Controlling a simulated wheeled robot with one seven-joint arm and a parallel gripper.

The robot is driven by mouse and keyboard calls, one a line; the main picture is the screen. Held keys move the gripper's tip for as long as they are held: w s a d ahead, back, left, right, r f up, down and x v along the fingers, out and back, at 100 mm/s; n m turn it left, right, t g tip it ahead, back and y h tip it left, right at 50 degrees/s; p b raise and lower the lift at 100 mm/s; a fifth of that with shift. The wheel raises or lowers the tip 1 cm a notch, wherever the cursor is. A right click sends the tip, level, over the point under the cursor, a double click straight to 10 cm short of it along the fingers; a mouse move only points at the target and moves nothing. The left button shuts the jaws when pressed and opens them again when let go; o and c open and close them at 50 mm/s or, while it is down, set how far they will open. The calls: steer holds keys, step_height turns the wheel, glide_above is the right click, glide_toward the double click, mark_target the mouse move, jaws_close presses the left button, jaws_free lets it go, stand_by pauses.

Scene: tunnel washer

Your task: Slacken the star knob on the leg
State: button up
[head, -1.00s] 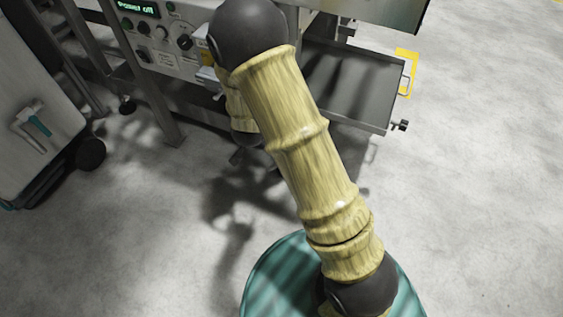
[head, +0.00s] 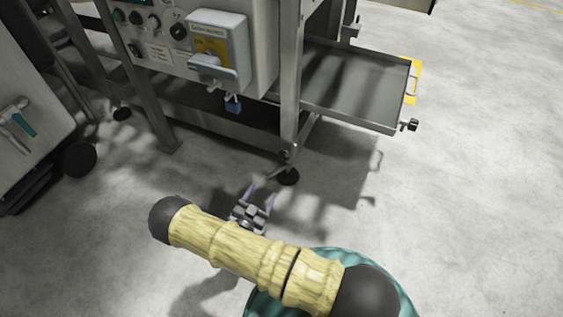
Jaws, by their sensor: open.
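The machine's front leg (head: 290,95) is a grey metal post that ends in a round dark foot (head: 288,177) on the floor. A small dark knob (head: 285,156) shows low on this leg, just above the foot; its star shape is too small to make out. My gripper (head: 262,191) is low over the floor, in front and slightly left of the foot. Its two purplish fingers are spread and point toward the leg, with nothing between them. It looks apart from the knob.
A grey tray (head: 350,90) juts out right of the leg, with a dark knob (head: 411,125) at its corner. A wheeled cabinet (head: 30,130) stands far left. Floor at right is clear.

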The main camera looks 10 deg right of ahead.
mark_target(282, 157)
steer(key=shift+d, duration=0.1)
steer(key=b+x, duration=0.7)
steer(key=x, duration=0.9)
steer(key=shift+w+f+b, duration=0.15)
steer(key=shift+w+b, duration=0.1)
steer(key=shift+b, duration=0.15)
steer(key=shift+w+d, duration=0.35)
steer(key=shift+w, duration=0.05)
steer(key=shift+c, duration=0.4)
steer(key=c, duration=0.9)
